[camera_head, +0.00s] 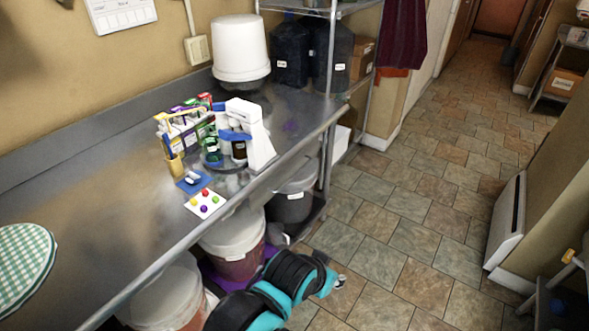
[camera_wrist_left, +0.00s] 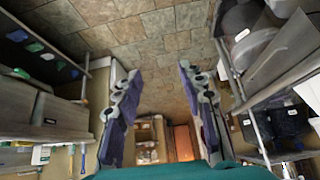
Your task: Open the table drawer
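The steel table (camera_head: 105,235) runs along the wall at the left of the head view, its long front edge facing the floor. I see no drawer front or handle that I can make out in either view. My black and teal arm is at the bottom of the head view, in front of the table edge and low beside the buckets; its gripper is hardly visible there. My right gripper is in neither view.
Under the table stand several buckets, including a reddish one (camera_head: 233,243) and a grey one (camera_head: 292,198). A white bucket (camera_head: 240,47), a white device (camera_head: 250,132) and small bottles stand on top. The tiled floor (camera_head: 420,200) is clear to the right.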

